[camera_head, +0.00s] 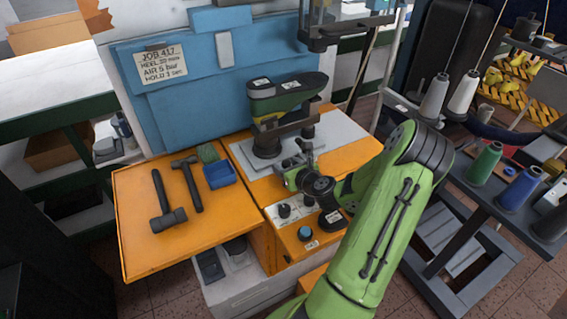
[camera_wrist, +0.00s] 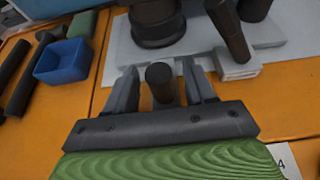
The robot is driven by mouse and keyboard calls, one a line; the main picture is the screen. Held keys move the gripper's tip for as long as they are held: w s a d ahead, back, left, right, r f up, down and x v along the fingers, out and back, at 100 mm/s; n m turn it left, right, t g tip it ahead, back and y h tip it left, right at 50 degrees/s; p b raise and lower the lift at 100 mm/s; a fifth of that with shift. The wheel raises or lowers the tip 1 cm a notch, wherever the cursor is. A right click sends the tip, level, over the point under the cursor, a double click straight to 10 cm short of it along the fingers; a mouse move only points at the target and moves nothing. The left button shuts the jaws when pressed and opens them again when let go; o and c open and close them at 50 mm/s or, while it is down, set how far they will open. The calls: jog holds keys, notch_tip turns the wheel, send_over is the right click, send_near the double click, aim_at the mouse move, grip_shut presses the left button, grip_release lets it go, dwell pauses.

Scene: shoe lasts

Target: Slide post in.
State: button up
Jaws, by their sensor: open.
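My gripper (camera_head: 302,155) is over the orange bench in front of the machine's grey plate. In the wrist view its two fingers (camera_wrist: 160,66) are apart. A short dark round post (camera_wrist: 160,88) shows between them, with a gap visible on each side; I cannot tell how deep it sits between the fingers. A green and dark shoe last form (camera_head: 288,93) is on the machine behind the gripper. A dark round base (camera_wrist: 157,28) and a leaning dark lever (camera_wrist: 230,32) on a pale block stand beyond the fingers. My arm hides part of the bench.
Two hammers (camera_head: 165,205) and a blue box (camera_head: 219,174) lie on the left bench wing. A control panel with dark knobs (camera_head: 305,233) is in front. A blue board (camera_head: 205,75) closes the back. A rack with thread spools (camera_head: 485,163) stands at right.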

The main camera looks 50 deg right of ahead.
jog(key=shift+x, duration=1.25)
grip_shut()
